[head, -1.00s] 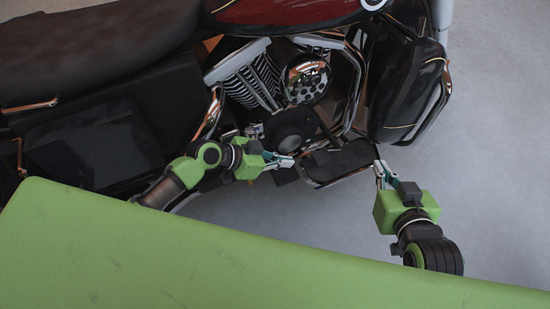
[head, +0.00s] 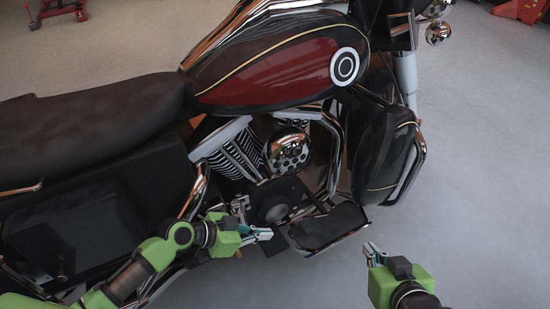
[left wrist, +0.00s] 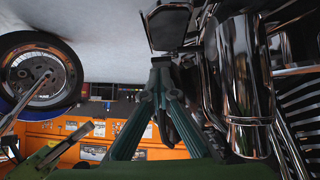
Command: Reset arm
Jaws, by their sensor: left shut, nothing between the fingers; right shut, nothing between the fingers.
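My left gripper (head: 268,233) is shut and empty in the head view, beside the motorcycle's lower engine and just left of its footboard. The left wrist view shows its fingers (left wrist: 162,68) meeting at the tips. My right gripper (head: 370,252) is shut and empty in the head view, over the grey floor to the right of the footboard. The red and black motorcycle (head: 285,75) stands upright across the head view. I cannot tell whether my left gripper touches it.
The footboard (head: 330,226) juts out between my two grippers. Grey floor (head: 480,190) is clear at the right. Red equipment (head: 55,12) stands at the far back left. The left wrist view shows a wheel (left wrist: 38,72) and an orange cabinet (left wrist: 120,135).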

